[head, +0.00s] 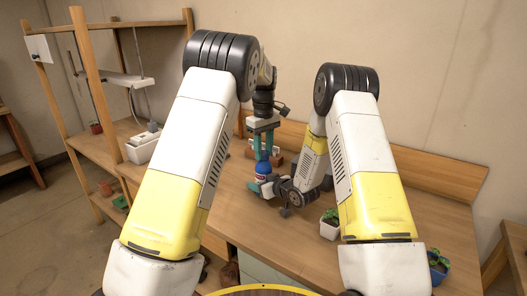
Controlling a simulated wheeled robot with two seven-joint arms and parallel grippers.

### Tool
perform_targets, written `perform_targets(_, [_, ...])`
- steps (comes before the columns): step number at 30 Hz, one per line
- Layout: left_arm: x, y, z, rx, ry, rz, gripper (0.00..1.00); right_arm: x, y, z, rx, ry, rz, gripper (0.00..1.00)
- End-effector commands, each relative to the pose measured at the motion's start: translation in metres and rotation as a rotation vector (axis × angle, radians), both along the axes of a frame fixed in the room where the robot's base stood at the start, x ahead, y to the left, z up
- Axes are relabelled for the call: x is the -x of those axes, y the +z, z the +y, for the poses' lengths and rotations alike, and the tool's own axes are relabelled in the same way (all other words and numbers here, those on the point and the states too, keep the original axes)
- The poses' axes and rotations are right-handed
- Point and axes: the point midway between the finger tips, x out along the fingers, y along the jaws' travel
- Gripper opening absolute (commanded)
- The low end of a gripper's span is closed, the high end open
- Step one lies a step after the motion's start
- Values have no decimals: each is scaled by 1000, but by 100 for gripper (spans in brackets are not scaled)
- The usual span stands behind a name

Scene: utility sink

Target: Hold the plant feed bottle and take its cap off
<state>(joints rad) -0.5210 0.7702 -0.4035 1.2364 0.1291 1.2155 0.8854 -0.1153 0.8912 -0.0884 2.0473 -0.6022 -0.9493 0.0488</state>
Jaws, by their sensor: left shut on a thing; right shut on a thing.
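The plant feed bottle (262,171) stands upright above the wooden bench, blue with a red and white label. My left gripper (263,153) points straight down from above, its teal fingers shut around the bottle's top, where the cap is. The fingers hide the cap, and I cannot tell whether it is still seated on the neck. My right gripper (259,188) comes in low from the right and is shut on the bottle's lower body. Its fingers hide the bottle's base, so I cannot tell if it touches the bench.
A white pot with a green seedling (330,224) stands on the bench right of my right gripper. Another seedling in a blue pot (438,263) is at the lower right. Reddish-brown blocks (277,159) lie behind the bottle. A wooden shelf frame (90,75) stands at the left.

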Motion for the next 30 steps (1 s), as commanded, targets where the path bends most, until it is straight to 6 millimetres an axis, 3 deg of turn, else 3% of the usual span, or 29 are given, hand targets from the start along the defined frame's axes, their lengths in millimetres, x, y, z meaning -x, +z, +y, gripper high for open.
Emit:
perform_targets(9, [-1,0,0,-2,750,-4,0,0,0,1,0,2,0,0])
perform_targets(15, [-1,1,0,0,1043,-3,0,0,0,1,0,2,0,0])
perform_targets(30, [-1,1,1,2,1062,-3,0,0,0,1,0,1,0,0])
